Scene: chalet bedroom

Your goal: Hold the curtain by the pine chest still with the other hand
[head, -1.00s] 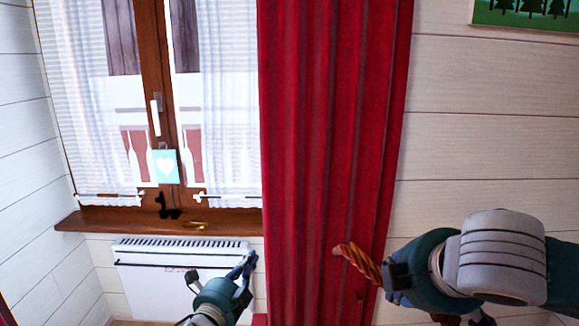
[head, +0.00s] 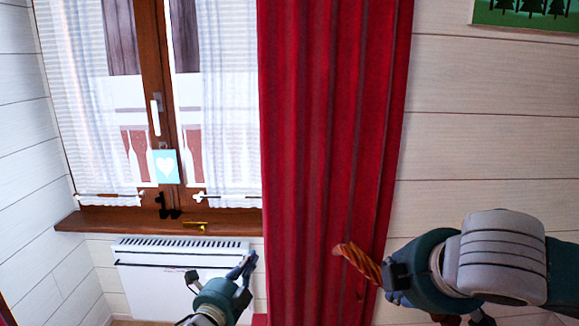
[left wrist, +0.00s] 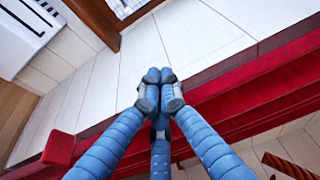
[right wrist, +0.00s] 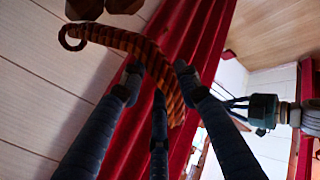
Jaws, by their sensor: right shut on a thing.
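The red curtain (head: 310,120) hangs in long folds to the right of the window. My left gripper (head: 249,262) is low beside the curtain's left edge, in front of the radiator. In the left wrist view its blue fingertips (left wrist: 160,78) are together with nothing seen between them; red cloth (left wrist: 245,88) lies to their right. My right gripper (head: 392,280) is at the curtain's lower right edge, shut on an orange-brown twisted rope tieback (head: 358,262). The tieback (right wrist: 135,45) ends in a ring and crosses in front of the curtain (right wrist: 190,30). The pine chest is not identifiable.
A white radiator (head: 150,280) stands under the wooden window sill (head: 100,221). A small gold object (head: 195,225) and a black object (head: 167,207) are on the sill. White plank wall (head: 480,130) lies right of the curtain.

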